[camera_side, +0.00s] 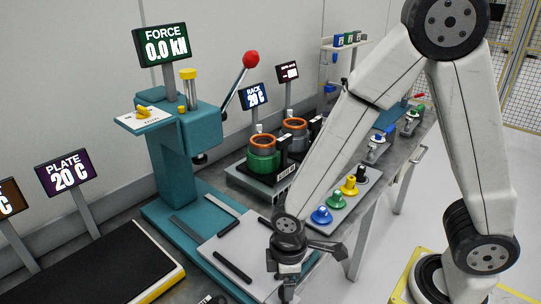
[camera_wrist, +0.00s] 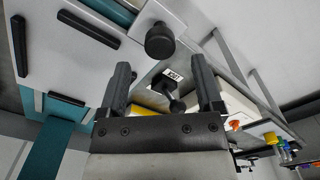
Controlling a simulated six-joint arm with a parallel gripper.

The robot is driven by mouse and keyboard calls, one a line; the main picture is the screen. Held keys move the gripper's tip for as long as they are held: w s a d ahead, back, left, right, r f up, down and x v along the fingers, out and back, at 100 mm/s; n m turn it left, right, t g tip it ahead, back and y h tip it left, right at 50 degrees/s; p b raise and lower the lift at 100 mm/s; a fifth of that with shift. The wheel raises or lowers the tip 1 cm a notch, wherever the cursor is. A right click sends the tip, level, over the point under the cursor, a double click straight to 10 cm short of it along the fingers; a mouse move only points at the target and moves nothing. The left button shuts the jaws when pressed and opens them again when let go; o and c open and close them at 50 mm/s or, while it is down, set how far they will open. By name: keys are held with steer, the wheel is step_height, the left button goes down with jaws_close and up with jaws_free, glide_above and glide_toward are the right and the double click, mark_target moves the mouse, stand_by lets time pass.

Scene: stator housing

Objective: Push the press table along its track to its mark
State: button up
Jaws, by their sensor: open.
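The press table is a pale plate (camera_side: 232,240) with dark bars on it, lying on the teal base of the press (camera_side: 185,130). It also shows at the left of the wrist view (camera_wrist: 75,75). A dark round knob (camera_wrist: 160,40) stands at the table's edge in the wrist view. My gripper (camera_side: 288,292) is at the table's front right corner in the side view. In the wrist view its two dark fingers (camera_wrist: 163,85) are apart, with the knob beyond their tips. I cannot tell whether a finger touches it. The mark cannot be made out.
A second dark knob (camera_wrist: 174,98) shows between the fingers, farther off. Blue, green, yellow and black knobs (camera_side: 340,202) stand on a plate to the right. Copper-topped stators (camera_side: 263,150) stand behind. A dark hot plate (camera_side: 95,275) lies at front left. The press lever (camera_side: 240,80) rises behind.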

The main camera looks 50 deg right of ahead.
steer(key=shift+f, duration=2.05)
jaws_close()
